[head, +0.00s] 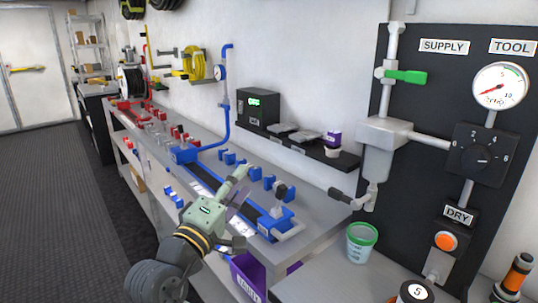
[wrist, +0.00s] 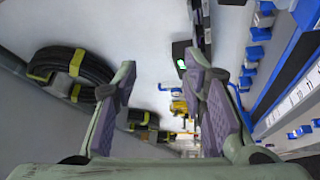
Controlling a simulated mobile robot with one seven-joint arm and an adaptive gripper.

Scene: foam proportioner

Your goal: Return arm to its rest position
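My arm reaches up from the bottom of the head view. My gripper (head: 240,207) is over the front part of the grey workbench (head: 318,215), near the blue fixtures. In the wrist view my gripper (wrist: 162,65) has its two purple-padded fingers well apart, with nothing between them. Past the fingers the wrist view shows a pale wall and blurred bench items. I cannot tell from the head view how high the gripper is above the bench.
Blue fixtures (head: 278,217) line the bench, with red ones farther back. A black panel (head: 450,60) with gauge, dial and valve stands at right. A green-rimmed tub (head: 361,243) sits near it. A purple bin (head: 247,277) is below the bench. The floor at left (head: 50,200) is clear.

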